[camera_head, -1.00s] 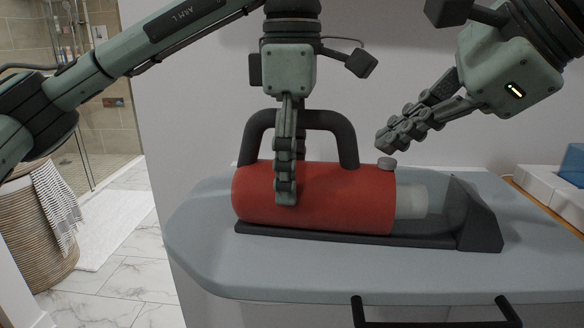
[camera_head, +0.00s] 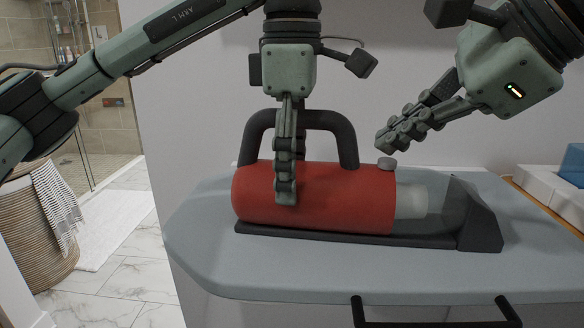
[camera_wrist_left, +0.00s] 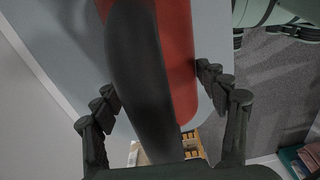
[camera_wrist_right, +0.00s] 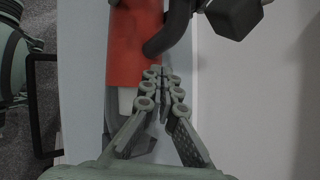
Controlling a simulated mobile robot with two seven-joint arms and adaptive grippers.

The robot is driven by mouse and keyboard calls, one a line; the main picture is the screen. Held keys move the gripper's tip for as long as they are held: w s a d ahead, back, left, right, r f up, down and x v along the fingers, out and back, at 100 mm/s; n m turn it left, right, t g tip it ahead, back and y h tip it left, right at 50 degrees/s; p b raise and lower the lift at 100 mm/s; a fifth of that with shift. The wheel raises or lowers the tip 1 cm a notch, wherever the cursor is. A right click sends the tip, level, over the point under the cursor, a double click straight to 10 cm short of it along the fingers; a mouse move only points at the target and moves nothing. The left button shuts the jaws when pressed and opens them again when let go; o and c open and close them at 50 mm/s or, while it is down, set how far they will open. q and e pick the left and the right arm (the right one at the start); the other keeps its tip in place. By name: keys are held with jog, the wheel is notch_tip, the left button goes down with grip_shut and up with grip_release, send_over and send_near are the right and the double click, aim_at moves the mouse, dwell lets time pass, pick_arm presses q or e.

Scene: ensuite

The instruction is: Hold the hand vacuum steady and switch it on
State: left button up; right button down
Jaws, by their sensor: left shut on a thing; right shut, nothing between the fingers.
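The hand vacuum (camera_head: 340,200) has a red body, a black arched handle and a clear dark nozzle at the right. It lies level on the blue-grey counter in the head view. My left gripper (camera_head: 287,190) reaches down over the handle, its fingers astride it, shut on the vacuum. The handle (camera_wrist_left: 140,70) runs between the fingers in the left wrist view. A small grey button (camera_head: 386,163) stands on top of the body near its right end. My right gripper (camera_head: 384,142) is shut and empty, its fingertips just above the button, apart from it by a small gap.
The counter (camera_head: 210,250) is clear in front of the vacuum. A white tray (camera_head: 545,195) with a blue item stands at the right. A wicker basket (camera_head: 35,235) with a striped towel stands on the floor at the left.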

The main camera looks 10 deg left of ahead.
jog(key=shift+f, duration=0.4)
jog(key=shift+f, duration=0.3)
dwell(0.4)
jog(key=shift+r, duration=0.7)
jog(key=shift+r, duration=0.1)
notch_tip(320, 180, up, 6)
jog(key=shift+f, duration=0.1)
dwell(0.4)
pick_arm(q)
jog(key=o, duration=2)
jog(key=shift+c, duration=0.2)
